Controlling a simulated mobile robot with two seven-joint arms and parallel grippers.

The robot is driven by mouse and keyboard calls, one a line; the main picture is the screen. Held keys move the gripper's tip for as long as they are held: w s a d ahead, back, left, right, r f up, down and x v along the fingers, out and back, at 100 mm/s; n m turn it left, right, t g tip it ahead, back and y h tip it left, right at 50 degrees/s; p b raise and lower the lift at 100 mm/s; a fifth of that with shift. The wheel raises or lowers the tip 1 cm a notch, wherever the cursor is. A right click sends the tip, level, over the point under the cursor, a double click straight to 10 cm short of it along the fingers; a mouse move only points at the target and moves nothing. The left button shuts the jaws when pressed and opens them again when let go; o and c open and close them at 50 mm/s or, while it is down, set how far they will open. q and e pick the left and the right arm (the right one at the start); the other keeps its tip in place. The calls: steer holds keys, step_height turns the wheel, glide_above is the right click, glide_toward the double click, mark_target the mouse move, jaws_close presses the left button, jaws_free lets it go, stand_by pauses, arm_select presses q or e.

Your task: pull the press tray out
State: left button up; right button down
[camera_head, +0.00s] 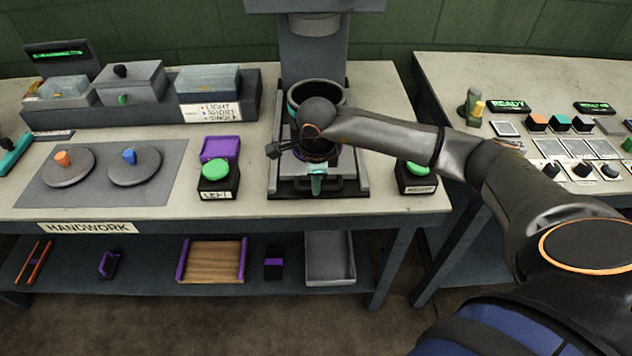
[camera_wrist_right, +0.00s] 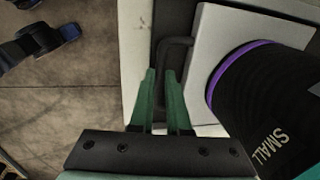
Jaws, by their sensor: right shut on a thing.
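The press tray (camera_head: 352,168) is a grey plate at the foot of the press (camera_head: 314,58), with a dark bar handle at its front edge. My right gripper (camera_head: 317,184) is shut on this handle. In the right wrist view its green fingers (camera_wrist_right: 163,100) close around the dark handle (camera_wrist_right: 172,52), beside the pale tray plate (camera_wrist_right: 207,45). A black cylinder marked SMALL (camera_wrist_right: 262,110), with a purple band, stands on the tray; my arm hides much of it in the head view. My left gripper is not in view.
Green buttons, left (camera_head: 217,172) and right (camera_head: 417,172), flank the press base. A purple-edged box (camera_head: 221,147) sits behind the left button. A grey mat with two discs (camera_head: 68,164) lies left. The floor in front of the bench is open.

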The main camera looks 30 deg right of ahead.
stand_by(0.3)
steer(key=c, duration=0.9)
jaws_free()
steer(key=r, duration=0.4)
steer(key=s+r, duration=0.1)
steer(key=r, duration=0.3)
steer(key=s+a+r, duration=0.1)
steer(key=r, duration=0.3)
steer(key=shift+a+r+b, duration=0.1)
steer(key=shift+r+b, duration=0.1)
steer(key=shift+b, duration=0.1)
